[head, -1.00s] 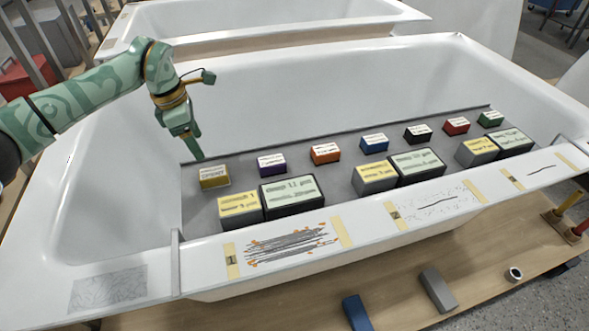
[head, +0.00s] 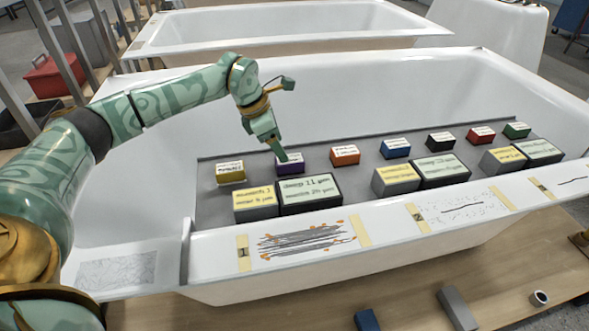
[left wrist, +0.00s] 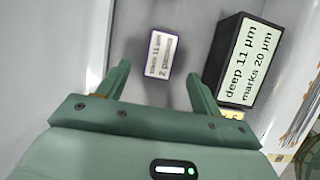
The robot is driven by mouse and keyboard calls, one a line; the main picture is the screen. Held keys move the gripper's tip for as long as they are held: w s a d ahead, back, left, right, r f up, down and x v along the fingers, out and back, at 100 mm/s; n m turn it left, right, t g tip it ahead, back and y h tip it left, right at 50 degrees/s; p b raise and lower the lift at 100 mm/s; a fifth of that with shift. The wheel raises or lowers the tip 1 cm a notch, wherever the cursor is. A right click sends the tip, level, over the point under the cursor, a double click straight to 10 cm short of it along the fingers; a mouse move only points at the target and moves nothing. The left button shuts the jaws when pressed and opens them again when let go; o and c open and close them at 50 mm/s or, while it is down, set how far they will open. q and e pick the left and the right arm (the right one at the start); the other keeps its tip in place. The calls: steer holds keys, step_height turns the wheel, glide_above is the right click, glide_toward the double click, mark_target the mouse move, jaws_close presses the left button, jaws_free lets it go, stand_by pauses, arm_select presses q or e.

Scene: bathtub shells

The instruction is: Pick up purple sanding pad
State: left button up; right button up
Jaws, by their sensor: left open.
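The purple sanding pad (head: 289,166) is a small block with a white printed label, lying on the grey shelf (head: 215,209) in the tub. In the left wrist view the pad (left wrist: 158,54) is beyond the fingertips, roughly in line with the gap between them. My left gripper (head: 280,150) is open, over the pad in the head view and partly covering it; it also shows in the left wrist view (left wrist: 157,68) with nothing between its fingers. My right gripper is not in view.
A yellow pad (head: 230,172) is left of the purple one and an orange pad (head: 344,155) right. A large dark block (head: 310,194) with a green label stands in front. Other coloured pads continue right. The white tub rim (head: 300,262) borders the front.

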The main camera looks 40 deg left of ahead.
mark_target(290, 158)
arm_select(q)
steer(key=b+x, duration=0.3)
steer(key=x, duration=0.4)
steer(key=shift+w+d+r+b, duration=0.1)
steer(key=shift+w+b, duration=0.1)
steer(key=shift+b, duration=0.15)
steer(key=shift+s+r, duration=0.1)
steer(key=shift+r, duration=0.1)
steer(key=c, duration=1.1)
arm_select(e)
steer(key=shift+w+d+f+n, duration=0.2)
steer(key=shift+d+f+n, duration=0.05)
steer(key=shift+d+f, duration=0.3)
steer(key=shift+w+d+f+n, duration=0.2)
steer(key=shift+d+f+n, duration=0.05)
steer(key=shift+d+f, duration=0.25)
